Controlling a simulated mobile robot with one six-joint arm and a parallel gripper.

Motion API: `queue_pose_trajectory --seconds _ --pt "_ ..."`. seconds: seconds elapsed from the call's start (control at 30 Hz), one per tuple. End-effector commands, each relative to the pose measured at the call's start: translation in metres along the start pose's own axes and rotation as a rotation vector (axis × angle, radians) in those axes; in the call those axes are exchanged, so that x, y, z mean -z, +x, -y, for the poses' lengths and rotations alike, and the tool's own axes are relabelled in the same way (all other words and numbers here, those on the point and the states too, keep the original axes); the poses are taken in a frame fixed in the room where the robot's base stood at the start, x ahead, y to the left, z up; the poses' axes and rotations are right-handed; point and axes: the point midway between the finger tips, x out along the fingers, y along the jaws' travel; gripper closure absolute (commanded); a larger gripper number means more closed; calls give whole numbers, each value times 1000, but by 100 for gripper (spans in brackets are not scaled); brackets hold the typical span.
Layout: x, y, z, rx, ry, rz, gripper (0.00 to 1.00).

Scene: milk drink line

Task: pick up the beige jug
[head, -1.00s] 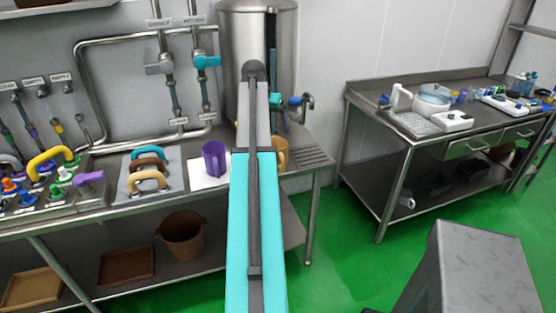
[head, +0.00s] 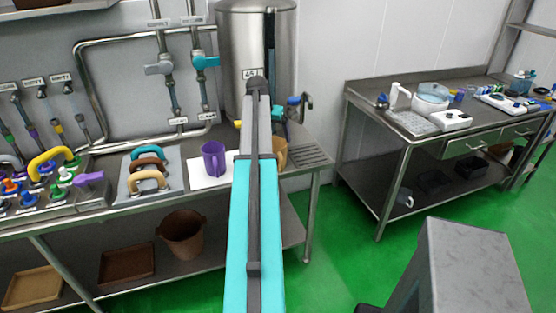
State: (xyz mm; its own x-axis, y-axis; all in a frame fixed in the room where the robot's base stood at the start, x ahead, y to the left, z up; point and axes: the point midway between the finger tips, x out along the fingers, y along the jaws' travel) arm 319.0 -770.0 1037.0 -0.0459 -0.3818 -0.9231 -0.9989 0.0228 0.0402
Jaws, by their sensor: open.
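The beige jug (head: 279,154) stands on the steel counter (head: 225,193) below the large steel tank. My own arm, turquoise and dark grey, rises through the middle of the head view and covers the jug's left side. A turquoise piece shows just above the jug beside the arm; I cannot tell whether it belongs to my arm or to the tank's tap. My gripper is hidden behind the arm, so its place relative to the jug cannot be seen.
A purple jug (head: 213,158) stands on a white sheet left of the arm. Left of it are a tray with several coloured handles (head: 149,181) and a valve panel. The tank (head: 238,40) and its tap rise behind. A second table (head: 362,100) stands right, across green floor.

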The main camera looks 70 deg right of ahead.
Motion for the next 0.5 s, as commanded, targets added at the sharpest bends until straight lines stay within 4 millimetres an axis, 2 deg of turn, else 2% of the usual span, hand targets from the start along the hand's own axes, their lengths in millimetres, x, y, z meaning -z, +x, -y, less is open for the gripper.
queue_pose_trajectory --seconds 0.23,0.5 --pt "0 24 0 0 1 1 7" --pt "0 29 -1 0 1 0 7"
